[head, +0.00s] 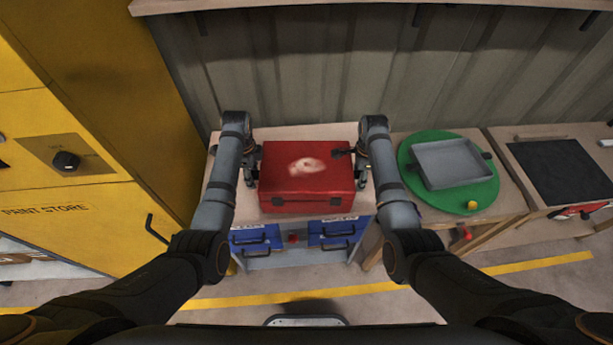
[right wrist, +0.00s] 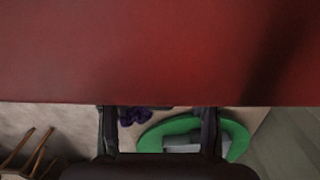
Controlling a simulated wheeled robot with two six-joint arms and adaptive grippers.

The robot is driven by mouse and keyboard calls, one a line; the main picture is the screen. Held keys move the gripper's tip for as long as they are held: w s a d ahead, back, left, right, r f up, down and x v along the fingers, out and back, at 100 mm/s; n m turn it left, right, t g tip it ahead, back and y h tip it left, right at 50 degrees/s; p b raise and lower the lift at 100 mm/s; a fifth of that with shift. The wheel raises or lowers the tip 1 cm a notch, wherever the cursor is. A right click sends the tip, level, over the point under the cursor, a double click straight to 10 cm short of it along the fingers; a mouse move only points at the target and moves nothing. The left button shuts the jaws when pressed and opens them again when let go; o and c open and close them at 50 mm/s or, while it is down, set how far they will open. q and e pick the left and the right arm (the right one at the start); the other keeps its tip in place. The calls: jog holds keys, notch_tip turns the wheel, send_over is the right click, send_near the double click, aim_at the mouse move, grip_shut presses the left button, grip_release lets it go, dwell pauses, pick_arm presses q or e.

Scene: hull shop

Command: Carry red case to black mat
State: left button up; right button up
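The red case (head: 307,185), with a pale worn patch on its lid, sits flat on a bench top. The black mat (head: 562,170) lies on another bench at the far right. My left gripper (head: 254,168) is at the case's left side, its fingers seemingly apart. My right gripper (head: 354,168) is at the right side; in the right wrist view its fingers (right wrist: 159,128) are spread with nothing between them, close to the case (right wrist: 150,50), which fills the upper picture. Whether either gripper touches the case I cannot tell.
Between the case's bench (head: 300,131) and the mat's bench, a round green mat (head: 420,187) holds a grey tray (head: 453,165) and a small yellow object (head: 472,205). A yellow cabinet (head: 70,215) stands close at left. A wall is behind the benches.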

pick_arm(q)
grip_shut()
pick_arm(e)
grip_shut()
pick_arm(q)
jog(key=shift+w+r, duration=0.1)
jog(key=shift+r, duration=0.05)
pick_arm(e)
jog(key=shift+w+r, duration=0.1)
jog(key=shift+r, duration=0.05)
